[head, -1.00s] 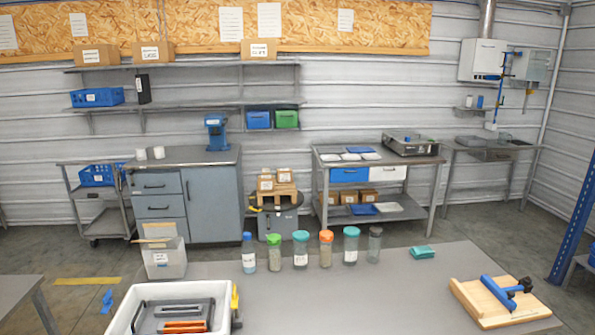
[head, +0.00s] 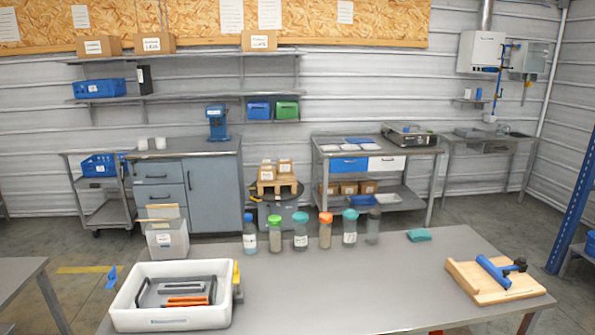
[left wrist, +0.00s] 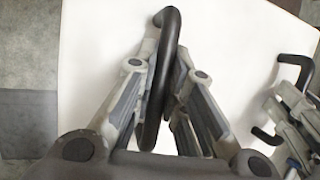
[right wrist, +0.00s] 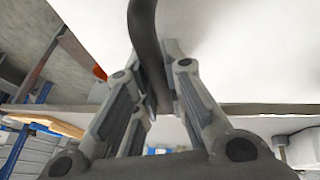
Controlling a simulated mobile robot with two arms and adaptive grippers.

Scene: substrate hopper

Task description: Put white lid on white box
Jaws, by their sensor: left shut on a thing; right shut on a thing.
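A flat white panel, which looks like the white lid (left wrist: 235,45), fills much of the left wrist view. My left gripper (left wrist: 163,85) is shut on a black bar handle (left wrist: 172,22) on it. A second black handle (left wrist: 296,60) shows at the right edge, with my right gripper (left wrist: 298,118) at it. In the right wrist view my right gripper (right wrist: 155,80) is shut on a black handle (right wrist: 145,25) against the white surface (right wrist: 230,50). The head view shows neither gripper nor the panel. I cannot identify the task's white box for certain.
On the front grey table (head: 330,285) stand a white open bin (head: 170,318) with tools, several capped jars (head: 300,235), a teal cloth (head: 419,235) and a wooden board (head: 497,288). A grey-white container (head: 166,240) stands at the back left. The table's middle is clear.

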